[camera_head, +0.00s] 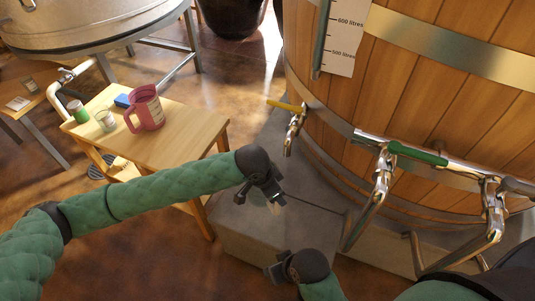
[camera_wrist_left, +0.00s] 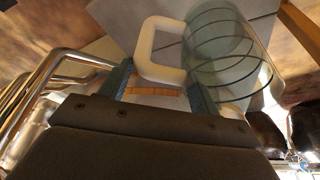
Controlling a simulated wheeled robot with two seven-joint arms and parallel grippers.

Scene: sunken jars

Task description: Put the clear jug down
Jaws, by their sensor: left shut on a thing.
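The clear jug (camera_wrist_left: 228,52) shows in the left wrist view as a see-through body with dark rings and a white handle (camera_wrist_left: 147,45). My left gripper (camera_wrist_left: 160,90) is shut on the handle, with one blue-grey finger on each side of it. In the head view my left gripper (camera_head: 274,195) is over the grey stone step, right of the small wooden table. The jug's clear body is hard to make out there. My right gripper (camera_head: 282,268) is low in the middle of the head view; its fingers are too unclear to read.
The wooden table (camera_head: 185,135) carries a pink jug (camera_head: 147,108), a green-topped can (camera_head: 77,111), a small glass jar (camera_head: 105,120) and a blue block (camera_head: 123,100). Its front right part is clear. A wooden vat (camera_head: 415,100) with metal taps (camera_head: 382,180) stands right of the grey step (camera_head: 260,235).

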